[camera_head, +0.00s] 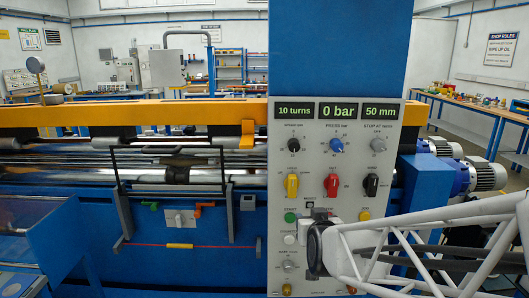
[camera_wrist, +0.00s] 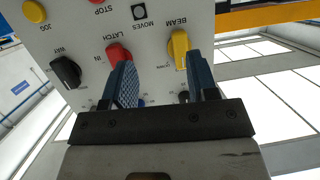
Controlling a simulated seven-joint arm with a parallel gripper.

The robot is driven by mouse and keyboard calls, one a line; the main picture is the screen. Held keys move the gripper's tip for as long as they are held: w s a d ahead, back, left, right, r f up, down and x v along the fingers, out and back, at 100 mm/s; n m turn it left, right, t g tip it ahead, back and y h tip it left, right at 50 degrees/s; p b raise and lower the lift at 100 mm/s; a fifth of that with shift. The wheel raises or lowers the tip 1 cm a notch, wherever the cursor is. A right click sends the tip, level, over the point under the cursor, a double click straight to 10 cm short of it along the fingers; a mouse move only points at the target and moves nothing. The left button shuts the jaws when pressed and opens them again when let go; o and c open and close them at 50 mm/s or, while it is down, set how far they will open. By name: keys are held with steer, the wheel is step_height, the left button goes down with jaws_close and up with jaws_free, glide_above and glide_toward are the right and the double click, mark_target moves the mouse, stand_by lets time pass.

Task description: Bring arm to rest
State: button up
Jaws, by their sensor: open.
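My gripper (camera_wrist: 162,78) is open in the wrist view, with two blue fingers apart and nothing between them. The control panel (camera_head: 279,262) fills the centre right of the head view, and my white lattice arm reaches in from the right across its lower part. The dark end of the arm (camera_head: 316,248) is in front of the lower panel; the fingertips cannot be made out there. In the wrist view, the red latch knob (camera_wrist: 117,54) and yellow beam knob (camera_wrist: 180,46) show beyond the fingers. I cannot tell whether the fingers touch the panel.
The panel displays (camera_head: 340,110) read 10 turns, 0 bar and 50 mm. A black knob (camera_head: 371,185) sits at the panel's right. The blue machine with an orange beam (camera_head: 180,112) spans the left. Motors (camera_head: 487,175) stand at the right, behind my arm.

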steer(key=s+d+g, duration=0.2)
steer(key=s+g, duration=0.2)
steer(key=s, duration=0.4)
steer(key=s+d+g+h, duration=0.1)
steer(key=s+g, duration=0.3)
steer(key=s, duration=0.5)
steer(key=s+d+m+g, duration=0.1)
steer(key=s+d+g, duration=0.2)
steer(key=s, duration=0.6)
steer(key=shift+d+g, duration=0.4)
steer(key=shift+f, duration=0.1)
